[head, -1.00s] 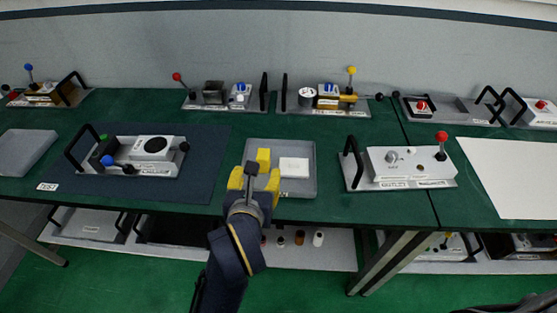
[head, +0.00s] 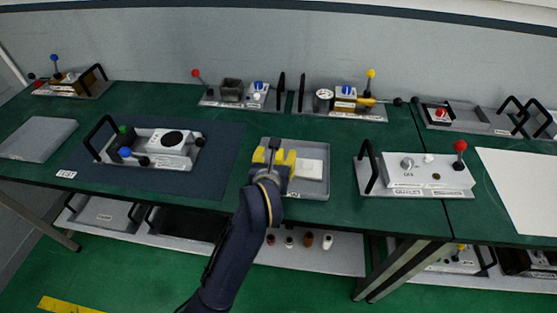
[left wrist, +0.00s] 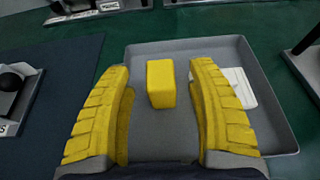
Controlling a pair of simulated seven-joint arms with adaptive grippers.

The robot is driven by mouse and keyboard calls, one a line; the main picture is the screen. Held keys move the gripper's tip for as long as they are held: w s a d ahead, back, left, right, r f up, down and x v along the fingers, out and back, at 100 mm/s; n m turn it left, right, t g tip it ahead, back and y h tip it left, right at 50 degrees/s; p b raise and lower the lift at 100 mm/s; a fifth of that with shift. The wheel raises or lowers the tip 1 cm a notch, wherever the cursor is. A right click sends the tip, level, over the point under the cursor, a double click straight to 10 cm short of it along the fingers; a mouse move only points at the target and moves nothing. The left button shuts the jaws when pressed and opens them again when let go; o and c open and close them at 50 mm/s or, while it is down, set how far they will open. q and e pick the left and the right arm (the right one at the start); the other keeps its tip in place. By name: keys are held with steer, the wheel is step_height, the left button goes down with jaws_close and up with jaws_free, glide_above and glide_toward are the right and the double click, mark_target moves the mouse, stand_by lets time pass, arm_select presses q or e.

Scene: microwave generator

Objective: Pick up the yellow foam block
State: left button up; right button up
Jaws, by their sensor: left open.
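The yellow foam block (left wrist: 160,84) stands in the grey tray (left wrist: 220,48), left of a white card (left wrist: 238,86). My left gripper (left wrist: 161,72) is open, and its yellow fingers lie on either side of the block in the left wrist view, with a gap on each side. I cannot tell its exact height above the tray. In the head view my left gripper (head: 274,158) is over the left part of the tray (head: 310,190) and hides the block. My right gripper is not in view.
A device with a red-knobbed lever (head: 415,178) stands right of the tray. Another device (head: 150,147) sits on a dark mat (head: 215,170) to the left. More devices line the back. Green table surface is bare behind the tray.

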arm_select(q)
steer(key=shift+x, duration=1.1)
steer(key=c, duration=0.9)
steer(key=shift+o, duration=0.2)
